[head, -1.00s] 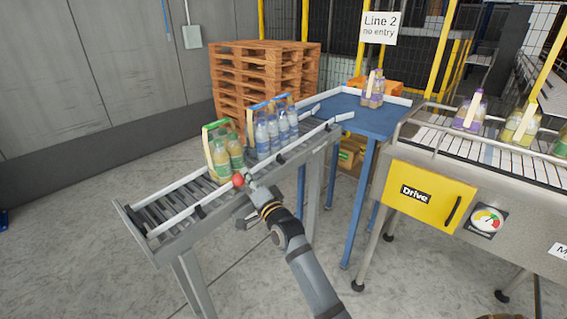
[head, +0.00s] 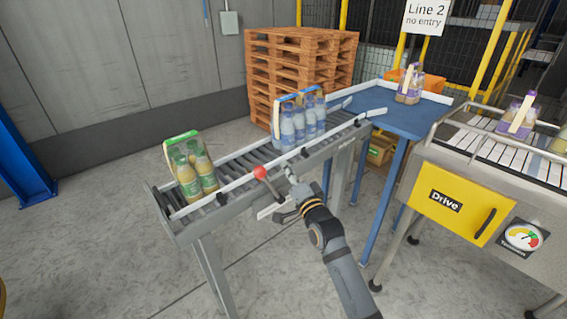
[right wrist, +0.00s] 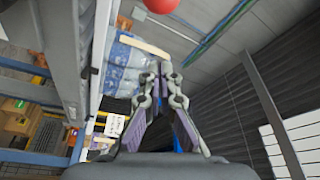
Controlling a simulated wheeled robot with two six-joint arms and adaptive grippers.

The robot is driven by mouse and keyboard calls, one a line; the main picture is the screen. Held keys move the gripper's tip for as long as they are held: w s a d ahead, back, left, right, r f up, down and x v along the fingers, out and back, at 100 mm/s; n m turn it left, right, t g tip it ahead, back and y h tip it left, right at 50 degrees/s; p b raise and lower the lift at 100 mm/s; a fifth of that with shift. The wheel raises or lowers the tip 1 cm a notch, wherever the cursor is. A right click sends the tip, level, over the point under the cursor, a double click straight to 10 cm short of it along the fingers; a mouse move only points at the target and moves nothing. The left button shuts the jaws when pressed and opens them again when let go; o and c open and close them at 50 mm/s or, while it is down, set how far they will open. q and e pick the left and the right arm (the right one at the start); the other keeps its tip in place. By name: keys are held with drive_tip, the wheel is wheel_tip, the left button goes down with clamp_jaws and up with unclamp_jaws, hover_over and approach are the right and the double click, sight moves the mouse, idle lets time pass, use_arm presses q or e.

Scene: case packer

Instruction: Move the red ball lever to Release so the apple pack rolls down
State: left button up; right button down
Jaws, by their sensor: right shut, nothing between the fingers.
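The red ball lever (head: 260,172) stands at the near side rail of the roller conveyor, around its middle. Its red ball also shows at the top edge of the right wrist view (right wrist: 160,5). My right gripper (head: 289,172) is shut and empty, just right of the ball and apart from it. Its closed fingers show in the right wrist view (right wrist: 166,70). The apple pack (head: 193,178), yellow-green bottles with a green carrier, stands upright on the rollers near the conveyor's lower left end. My left gripper is not in view.
Blue-capped water packs (head: 298,122) stand farther up the conveyor (head: 228,160). A blue table (head: 385,112) with a purple pack (head: 410,86) adjoins its upper end. Stacked pallets (head: 295,75) stand behind. A yellow drive box (head: 455,205) is at right.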

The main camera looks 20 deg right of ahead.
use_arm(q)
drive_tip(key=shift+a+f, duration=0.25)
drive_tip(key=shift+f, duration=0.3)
use_arm(e)
drive_tip(key=shift+s+a+f, duration=0.1)
drive_tip(key=shift+s+a, duration=0.1)
drive_tip(key=shift+s, duration=1.15)
drive_tip(key=shift+s+a+f, duration=0.1)
drive_tip(key=shift+s+a, duration=0.05)
drive_tip(key=shift+s, duration=1.2)
